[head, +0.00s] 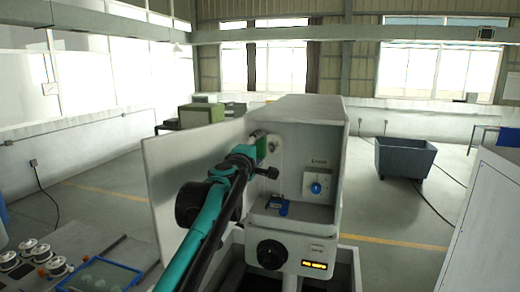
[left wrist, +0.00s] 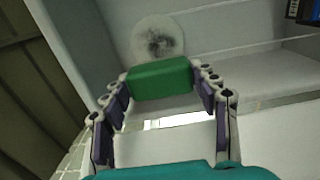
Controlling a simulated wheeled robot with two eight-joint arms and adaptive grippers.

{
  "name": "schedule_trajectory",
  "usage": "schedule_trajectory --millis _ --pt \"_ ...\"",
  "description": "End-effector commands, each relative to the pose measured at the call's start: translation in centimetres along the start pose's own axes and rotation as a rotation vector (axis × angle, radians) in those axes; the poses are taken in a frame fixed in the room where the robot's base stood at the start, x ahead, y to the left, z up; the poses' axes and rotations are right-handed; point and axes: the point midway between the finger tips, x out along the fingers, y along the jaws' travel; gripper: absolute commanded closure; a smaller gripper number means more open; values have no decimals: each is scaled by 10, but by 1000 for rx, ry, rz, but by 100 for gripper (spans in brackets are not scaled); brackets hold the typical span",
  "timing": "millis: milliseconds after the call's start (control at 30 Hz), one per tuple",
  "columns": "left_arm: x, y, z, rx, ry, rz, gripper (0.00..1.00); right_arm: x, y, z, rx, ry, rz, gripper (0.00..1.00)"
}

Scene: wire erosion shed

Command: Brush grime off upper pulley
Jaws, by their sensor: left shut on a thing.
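The upper pulley (left wrist: 157,38) is a pale round disc on the machine's wall, with a dark grime patch at its middle, in the left wrist view. It also shows at the back of the machine's recess in the head view (head: 275,143). My left gripper (left wrist: 163,88) is shut on a green block-shaped brush (left wrist: 160,80), held between its two fingers. The brush lies just in front of the pulley's lower edge; I cannot tell whether they touch. In the head view my left gripper (head: 260,161) is inside the recess, and the brush is partly hidden.
The machine's door (head: 190,178) stands open at the left of the arm. A tray of spools (head: 45,263) is at lower left. A grey bin (head: 405,158) stands on the floor.

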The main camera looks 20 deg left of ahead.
Motion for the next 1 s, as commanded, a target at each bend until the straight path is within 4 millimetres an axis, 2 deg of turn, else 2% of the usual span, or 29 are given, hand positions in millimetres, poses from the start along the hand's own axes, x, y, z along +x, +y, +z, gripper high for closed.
schedule_trajectory --millis 300,567,833,1000 --pt "1 0 27 1 -3 0 63 -1 0 -1 0 0 0 60" --pt "1 0 36 1 -2 0 63 -2 0 -1 0 0 0 60" --pt "0 0 59 2 -4 -3 63 -4 0 -2 0 0 0 60" --pt "1 0 62 0 -2 -2 63 -5 0 -4 0 0 0 60"
